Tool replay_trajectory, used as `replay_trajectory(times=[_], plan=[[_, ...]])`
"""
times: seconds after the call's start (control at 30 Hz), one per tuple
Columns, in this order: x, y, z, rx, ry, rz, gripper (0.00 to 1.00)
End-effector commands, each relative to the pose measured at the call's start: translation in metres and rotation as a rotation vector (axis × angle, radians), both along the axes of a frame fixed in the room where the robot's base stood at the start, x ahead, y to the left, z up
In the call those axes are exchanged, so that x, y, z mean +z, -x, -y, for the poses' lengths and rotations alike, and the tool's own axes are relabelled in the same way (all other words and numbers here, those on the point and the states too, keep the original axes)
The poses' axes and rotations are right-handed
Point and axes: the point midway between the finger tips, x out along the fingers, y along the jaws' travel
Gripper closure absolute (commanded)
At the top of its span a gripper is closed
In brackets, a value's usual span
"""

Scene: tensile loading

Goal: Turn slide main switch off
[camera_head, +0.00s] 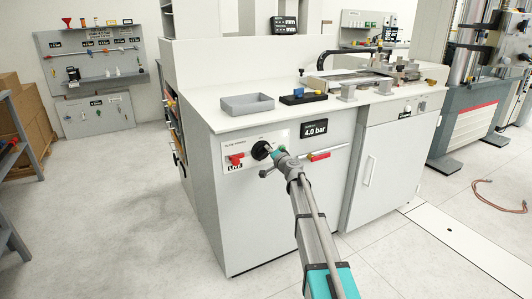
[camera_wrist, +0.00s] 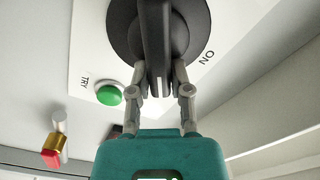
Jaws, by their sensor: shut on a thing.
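The main switch is a black rotary knob (camera_head: 260,150) on a white panel on the bench cabinet's front. In the wrist view the black knob (camera_wrist: 153,20) has a raised handle with a white line at its lower end. My gripper (camera_wrist: 160,72) is shut on this handle, one grey finger on each side; in the head view my gripper (camera_head: 272,153) reaches the knob from the lower right. The "ON" label (camera_wrist: 207,55) is to the right of the knob and a green button (camera_wrist: 109,95) marked "TRY" is lower left. The fingers hide part of the handle.
A red part (camera_head: 236,159) above a "LIVE" label is left of the knob. A red-handled valve (camera_head: 322,156) and a "4.0 bar" display (camera_head: 314,129) are to the right. A grey tray (camera_head: 247,104) stands on the bench top.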

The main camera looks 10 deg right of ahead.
Motion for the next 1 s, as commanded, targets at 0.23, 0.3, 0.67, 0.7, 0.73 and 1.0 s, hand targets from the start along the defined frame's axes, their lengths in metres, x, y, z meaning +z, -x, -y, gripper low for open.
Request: replay_trajectory(times=[0.23, 0.3, 0.67, 0.7, 0.73, 1.0], plan=[[-0.007, 0.002, 0.0, 0.007, -0.216, -0.072, 1.0], [-0.008, 0.002, 0.0, 0.007, -0.275, -0.091, 1.0], [-0.013, 0.002, 0.001, 0.006, -0.486, -0.162, 1.0], [-0.013, 0.002, 0.001, 0.006, -0.499, -0.166, 1.0], [-0.013, 0.002, 0.002, 0.006, -0.507, -0.168, 1.0], [-0.014, 0.002, 0.002, 0.005, -0.536, -0.178, 1.0]])
